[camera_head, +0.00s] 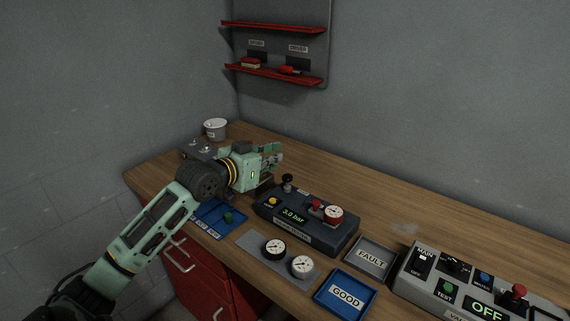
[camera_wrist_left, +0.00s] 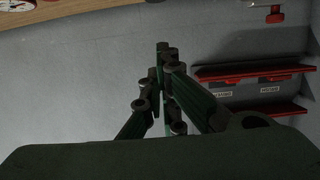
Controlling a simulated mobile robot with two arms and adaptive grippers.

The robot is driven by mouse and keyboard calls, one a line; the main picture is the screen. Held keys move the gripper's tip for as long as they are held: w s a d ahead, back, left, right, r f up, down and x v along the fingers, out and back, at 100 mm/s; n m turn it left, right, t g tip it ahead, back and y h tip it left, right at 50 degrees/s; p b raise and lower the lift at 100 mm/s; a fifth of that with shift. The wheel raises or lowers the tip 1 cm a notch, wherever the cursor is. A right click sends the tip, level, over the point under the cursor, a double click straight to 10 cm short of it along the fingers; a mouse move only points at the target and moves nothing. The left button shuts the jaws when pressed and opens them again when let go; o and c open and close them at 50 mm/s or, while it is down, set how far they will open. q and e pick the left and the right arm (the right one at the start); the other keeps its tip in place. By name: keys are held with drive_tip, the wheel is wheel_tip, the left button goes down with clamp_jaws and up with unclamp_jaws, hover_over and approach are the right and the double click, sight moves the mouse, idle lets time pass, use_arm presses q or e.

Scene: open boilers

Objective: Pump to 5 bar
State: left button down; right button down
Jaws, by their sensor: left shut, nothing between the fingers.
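A dark blue pump box (camera_head: 310,225) with a green display (camera_head: 293,215) reading 3.0 bar sits on the wooden bench. A black knob (camera_head: 287,182) stands up at its back left, and a yellow button (camera_head: 272,202) is on its top left. A gauge with a white dial and red rim (camera_head: 334,213) is mounted on its right, beside a red part (camera_head: 315,204). My left gripper (camera_head: 272,156) is shut and empty, behind and left of the box, apart from the knob. In the left wrist view its fingers (camera_wrist_left: 168,90) are together. My right gripper is not in view.
Two loose gauges (camera_head: 275,249) lie on a grey mat in front of the box. A blue GOOD tray (camera_head: 320,299), a grey FAULT tray (camera_head: 390,262) and an OFF panel (camera_head: 470,282) stand at right. A blue tray (camera_head: 207,224) and white cup (camera_head: 215,130) are left. Red shelves (camera_head: 275,76) hang behind.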

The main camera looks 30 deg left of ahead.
use_arm(q)
drive_tip(key=p, duration=0.1)
hover_over(287, 178)
drive_tip(key=shift+s+f, duration=0.25)
drive_tip(key=shift+f, duration=0.2)
drive_tip(key=f+p, duration=0.1)
drive_tip(key=f, duration=0.3)
drive_tip(key=shift+s+f, duration=0.2)
